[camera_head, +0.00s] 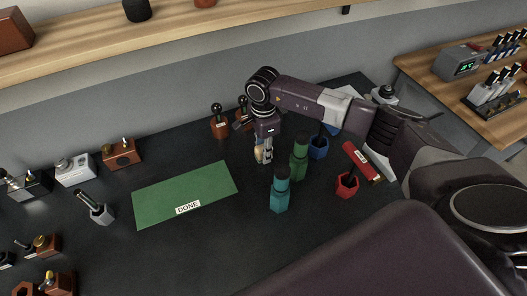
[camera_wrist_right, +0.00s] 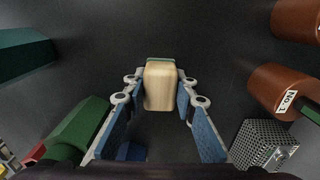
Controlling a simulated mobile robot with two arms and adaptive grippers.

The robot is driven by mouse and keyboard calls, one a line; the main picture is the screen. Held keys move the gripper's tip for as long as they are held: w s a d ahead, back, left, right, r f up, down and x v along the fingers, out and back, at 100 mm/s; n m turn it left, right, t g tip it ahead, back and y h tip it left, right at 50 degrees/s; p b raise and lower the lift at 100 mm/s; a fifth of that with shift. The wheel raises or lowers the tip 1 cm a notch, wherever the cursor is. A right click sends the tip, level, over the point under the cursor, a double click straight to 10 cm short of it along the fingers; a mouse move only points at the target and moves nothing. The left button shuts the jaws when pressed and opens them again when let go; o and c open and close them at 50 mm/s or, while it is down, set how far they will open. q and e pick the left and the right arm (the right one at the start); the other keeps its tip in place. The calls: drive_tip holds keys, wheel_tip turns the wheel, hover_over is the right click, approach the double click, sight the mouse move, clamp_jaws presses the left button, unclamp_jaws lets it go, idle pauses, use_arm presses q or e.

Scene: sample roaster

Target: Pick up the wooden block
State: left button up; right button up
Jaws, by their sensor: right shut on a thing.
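The pale wooden block (camera_wrist_right: 160,86) sits between the blue pads of my right gripper (camera_wrist_right: 160,98) in the right wrist view. In the head view the block (camera_head: 259,155) is a small tan shape at the fingertips of my right gripper (camera_head: 264,154), partly hidden by the fingers. The gripper points down over the dark table and is shut on the block. I cannot tell whether the block touches the table. My left gripper is not in view.
A green mat (camera_head: 188,193) marked DONE lies left of the gripper. Green (camera_head: 299,157) and teal (camera_head: 281,190) holders stand close on its right, with a blue holder (camera_head: 318,147) beyond. Brown stands (camera_head: 219,125) are behind. Dark table between mat and gripper is clear.

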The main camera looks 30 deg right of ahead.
drive_tip(key=shift+r+b, duration=0.5)
drive_tip(key=shift+b, duration=0.2)
drive_tip(key=s+b, duration=0.1)
drive_tip(key=s, duration=0.3)
drive_tip(key=shift+s+a+b, duration=0.1)
drive_tip(key=shift+s+b, duration=0.05)
drive_tip(key=shift+b, duration=0.25)
wheel_tip(320, 180, up, 14)
drive_tip(key=b, duration=0.2)
drive_tip(key=shift+b, duration=0.35)
